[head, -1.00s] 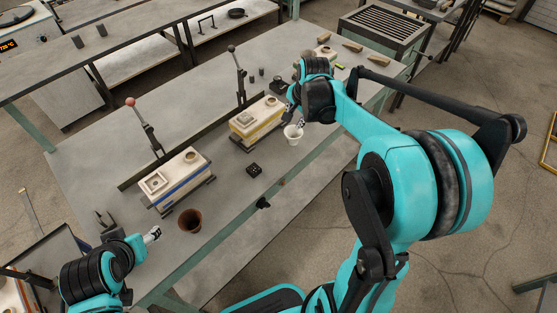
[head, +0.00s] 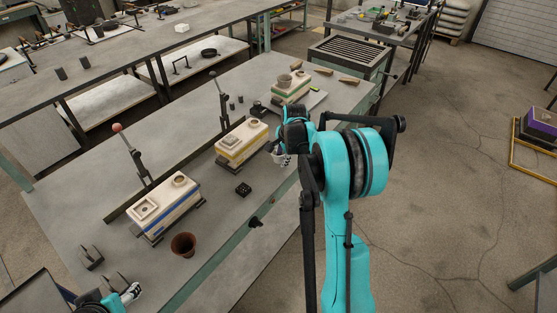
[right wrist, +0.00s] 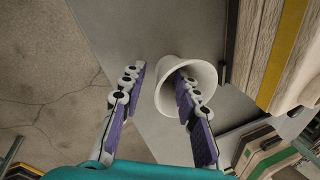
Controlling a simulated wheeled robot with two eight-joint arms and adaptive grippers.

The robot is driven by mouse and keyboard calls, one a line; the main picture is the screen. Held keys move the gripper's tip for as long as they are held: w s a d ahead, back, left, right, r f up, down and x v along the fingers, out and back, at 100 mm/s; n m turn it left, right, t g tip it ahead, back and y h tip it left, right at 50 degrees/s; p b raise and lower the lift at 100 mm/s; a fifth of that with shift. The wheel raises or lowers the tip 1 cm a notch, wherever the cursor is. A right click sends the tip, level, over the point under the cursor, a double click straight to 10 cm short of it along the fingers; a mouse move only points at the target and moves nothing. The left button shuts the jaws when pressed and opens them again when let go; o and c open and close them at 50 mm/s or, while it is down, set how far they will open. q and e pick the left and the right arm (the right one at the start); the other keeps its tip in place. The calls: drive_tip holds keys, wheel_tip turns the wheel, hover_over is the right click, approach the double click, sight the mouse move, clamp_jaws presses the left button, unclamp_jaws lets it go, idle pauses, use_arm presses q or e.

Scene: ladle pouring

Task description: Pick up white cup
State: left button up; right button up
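The white cup (right wrist: 170,93) shows in the right wrist view with its open mouth toward the camera. In the head view it is mostly hidden by my right gripper (head: 284,160), near the table's front edge. In the right wrist view my right gripper (right wrist: 160,82) is open. One finger is left of the cup, with a gap to its wall. The other finger's tip overlaps the mouth and seems to reach inside, so the near wall lies between the fingers. My left gripper (head: 132,293) is at the bottom left of the head view, away from the cup; its opening is unclear.
A yellow-striped mould (head: 240,142) stands close left of the cup, and a blue-striped mould (head: 165,205) stands farther left. A brown pot (head: 183,245) and a small black block (head: 243,189) are on the grey table (head: 225,215). Lever clamps stand behind the moulds.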

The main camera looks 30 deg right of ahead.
drive_tip(key=shift+w+f, duration=0.1)
drive_tip(key=shift+f, duration=0.15)
drive_tip(key=shift+r, duration=0.15)
drive_tip(key=shift+c, duration=0.6)
clamp_jaws()
drive_tip(key=shift+r+p, duration=0.4)
drive_tip(key=shift+r, duration=0.1)
drive_tip(key=v, duration=0.1)
drive_tip(key=p+v, duration=0.2)
drive_tip(key=v, duration=0.1)
drive_tip(key=shift+w+d+r, duration=0.1)
drive_tip(key=shift+w+d, duration=0.1)
drive_tip(key=shift+d, duration=0.2)
drive_tip(key=s+d+r+p, duration=0.3)
drive_tip(key=s+d+r, duration=0.3)
drive_tip(key=s+d, duration=0.1)
drive_tip(key=shift+s+d, duration=0.25)
